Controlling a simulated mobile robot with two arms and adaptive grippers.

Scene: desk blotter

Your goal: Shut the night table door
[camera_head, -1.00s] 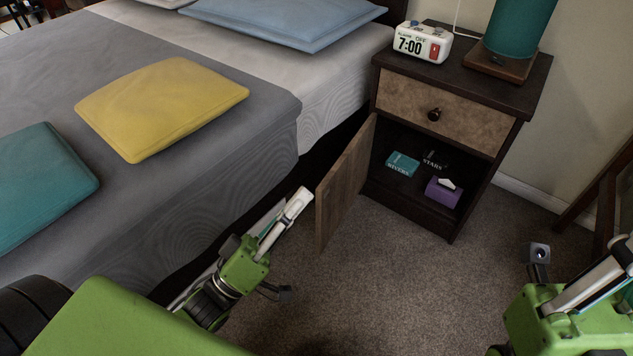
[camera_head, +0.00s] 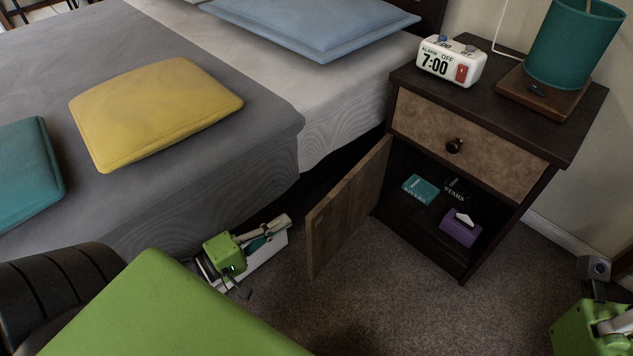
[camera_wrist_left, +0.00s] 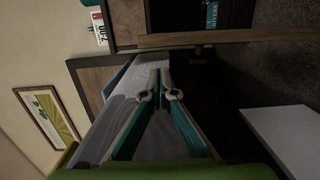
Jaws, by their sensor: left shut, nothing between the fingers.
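The night table (camera_head: 470,150) is dark wood with a tan drawer front and an open lower compartment. Its brown door (camera_head: 348,207) is swung wide open toward the bed, hinged at the compartment's left side. My left gripper (camera_head: 283,221) is shut and empty, low beside the bed, a little left of the door's free edge. A gap shows between them in the head view. In the left wrist view the shut fingers (camera_wrist_left: 160,78) point toward the night table, with the door (camera_wrist_left: 230,38) seen edge-on.
The compartment holds a teal book (camera_head: 421,189), a dark book (camera_head: 457,189) and a purple tissue box (camera_head: 461,228). A clock (camera_head: 452,61) and teal lamp (camera_head: 573,45) stand on top. The bed (camera_head: 240,150) borders the left. Carpet (camera_head: 385,300) before the table is clear.

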